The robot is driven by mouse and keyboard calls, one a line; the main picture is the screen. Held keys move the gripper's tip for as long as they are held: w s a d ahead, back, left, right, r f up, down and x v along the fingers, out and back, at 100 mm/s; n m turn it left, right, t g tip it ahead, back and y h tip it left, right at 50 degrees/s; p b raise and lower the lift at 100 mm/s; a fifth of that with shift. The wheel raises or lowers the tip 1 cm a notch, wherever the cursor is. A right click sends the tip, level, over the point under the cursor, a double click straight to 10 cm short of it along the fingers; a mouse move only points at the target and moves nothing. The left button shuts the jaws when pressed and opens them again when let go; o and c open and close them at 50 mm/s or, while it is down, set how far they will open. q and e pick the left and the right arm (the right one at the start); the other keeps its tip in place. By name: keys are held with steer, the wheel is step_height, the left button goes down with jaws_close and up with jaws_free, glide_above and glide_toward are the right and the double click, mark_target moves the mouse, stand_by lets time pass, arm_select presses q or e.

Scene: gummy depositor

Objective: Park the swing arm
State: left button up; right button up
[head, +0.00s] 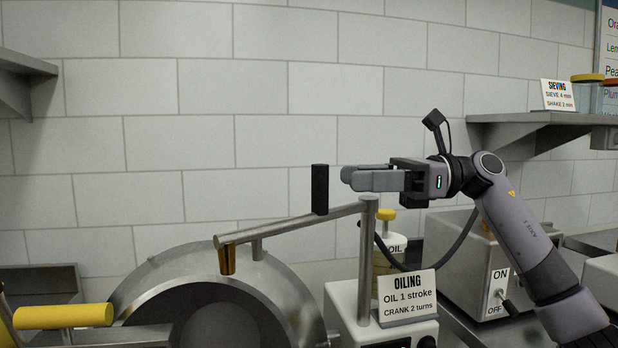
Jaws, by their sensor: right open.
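The swing arm (290,224) is a grey metal bar on top of an upright post (367,262). It reaches left over the large round metal drum (230,285), with a brass nozzle (227,260) hanging from its far end. A black upright handle (320,189) stands on the bar. My right gripper (350,179) is just right of the handle and above the bar, its fingers pointing left. It is open and holds nothing; a gap shows between fingertips and handle. My left gripper is not in view.
An oiling sign (407,296) stands before an oil bottle (392,248) with a yellow cap. A yellow crank handle (63,316) is at lower left. A box with an on/off switch (497,296) is at right, below a shelf (530,118).

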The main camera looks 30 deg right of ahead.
mark_target(320, 210)
steer(key=x, duration=0.3)
steer(key=p+x, duration=0.1)
steer(key=x, duration=0.2)
steer(key=shift+s+a, duration=0.15)
steer(key=shift+a, duration=0.25)
jaws_close()
